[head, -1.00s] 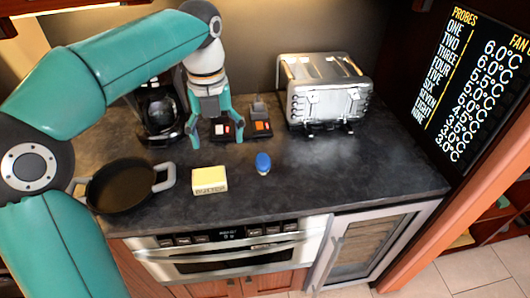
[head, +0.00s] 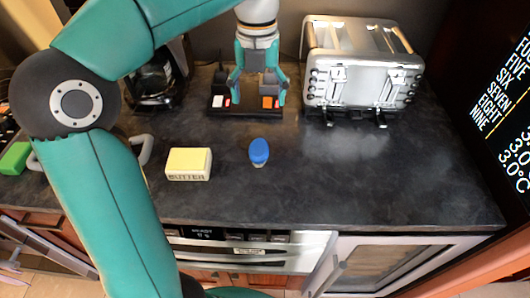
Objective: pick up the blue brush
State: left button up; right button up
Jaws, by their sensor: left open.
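The blue brush (head: 259,151) stands on the dark counter near the middle of the head view, its blue top showing and its lower part mostly hidden beneath. My left gripper (head: 257,97) points down behind the brush, with its two teal fingers spread apart and nothing held between them. In the picture it is above the brush, apart from it, and in front of a black device with switches (head: 246,112). My right gripper is out of view.
A yellow butter block (head: 188,164) lies left of the brush. A silver toaster (head: 362,70) stands at the back right and a coffee maker (head: 155,82) at the back left. A green object (head: 15,158) is at far left. The counter (head: 400,180) right of the brush is clear.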

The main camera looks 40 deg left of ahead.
pick_arm(q)
jog(key=b, duration=0.1)
send_over(259, 147)
notch_tip(259, 147, down, 10)
jog(key=shift+w+a+f, duration=0.1)
jog(key=shift+w+f, duration=0.05)
jog(key=shift+f, duration=0.05)
jog(key=shift+s+f, duration=0.2)
jog(key=shift+f, duration=3.1)
jog(key=shift+c, duration=0.2)
jog(key=c, duration=1.2)
jog(key=shift+c, duration=0.2)
jog(key=shift+r, duration=0.1)
notch_tip(259, 147, up, 20)
jog(key=p, duration=0.2)
